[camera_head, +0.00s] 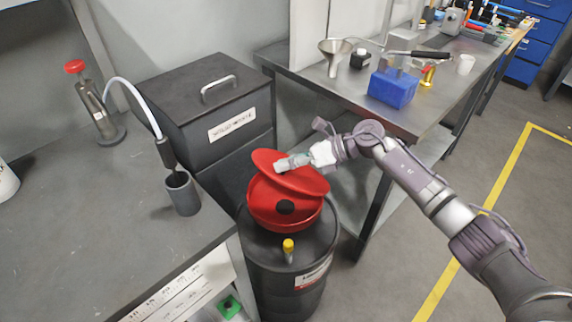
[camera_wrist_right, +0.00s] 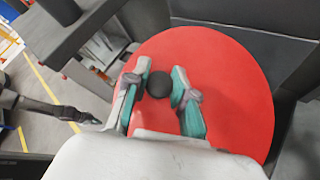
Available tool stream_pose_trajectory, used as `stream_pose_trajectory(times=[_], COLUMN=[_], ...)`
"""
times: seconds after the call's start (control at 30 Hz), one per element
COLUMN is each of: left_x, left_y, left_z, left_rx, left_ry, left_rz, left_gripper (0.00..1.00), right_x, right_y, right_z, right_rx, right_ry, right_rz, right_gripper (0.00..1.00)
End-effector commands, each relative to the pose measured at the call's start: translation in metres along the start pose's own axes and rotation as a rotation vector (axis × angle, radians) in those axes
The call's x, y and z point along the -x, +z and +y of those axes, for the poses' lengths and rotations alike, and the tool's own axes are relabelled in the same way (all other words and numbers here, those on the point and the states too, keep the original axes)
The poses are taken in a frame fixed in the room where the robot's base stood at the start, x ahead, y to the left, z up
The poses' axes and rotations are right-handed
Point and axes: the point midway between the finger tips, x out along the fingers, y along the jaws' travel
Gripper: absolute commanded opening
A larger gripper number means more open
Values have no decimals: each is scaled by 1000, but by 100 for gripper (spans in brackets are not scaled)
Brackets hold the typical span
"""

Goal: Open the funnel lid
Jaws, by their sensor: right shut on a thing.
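The red funnel (camera_head: 270,213) sits on top of a black drum (camera_head: 260,257), with a dark round spot in its bowl. Its round red lid (camera_head: 309,184) is tilted up above the bowl, with a gap between lid and rim at the front. My right gripper (camera_head: 284,163) is at the lid's upper face in the head view. In the right wrist view the lid (camera_wrist_right: 225,75) fills the middle, and my right gripper (camera_wrist_right: 158,80) is shut on its black knob (camera_wrist_right: 159,84). My left gripper is not in view.
A black lidded box (camera_head: 195,95) stands behind the drum. A grey bench (camera_head: 110,215) with a bottle (camera_head: 92,100) and a grey cup (camera_head: 182,194) is at left. A table (camera_head: 425,118) with a metal funnel (camera_head: 334,55) and blue block (camera_head: 392,88) stands behind right.

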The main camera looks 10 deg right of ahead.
Motion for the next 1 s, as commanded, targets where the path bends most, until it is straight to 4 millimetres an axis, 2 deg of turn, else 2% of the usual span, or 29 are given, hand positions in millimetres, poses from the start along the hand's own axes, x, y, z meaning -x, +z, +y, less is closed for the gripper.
stream_pose_trajectory(times=[0.03,0.07,0.2,0.57,0.67,1.0], left_x=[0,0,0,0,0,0], left_y=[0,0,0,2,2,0], left_z=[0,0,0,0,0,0], left_rx=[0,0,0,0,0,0], left_ry=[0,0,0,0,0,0], left_rz=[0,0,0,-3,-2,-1], left_gripper=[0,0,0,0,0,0], right_x=[0,0,0,4,17,88], right_y=[0,0,0,0,0,-1], right_z=[0,0,0,-1,-2,-1], right_rx=[0,0,0,1,1,0], right_ry=[-2,-2,-2,-3,-6,-5], right_rz=[0,0,0,0,0,1], right_gripper=[0,30,51,51,51,51])
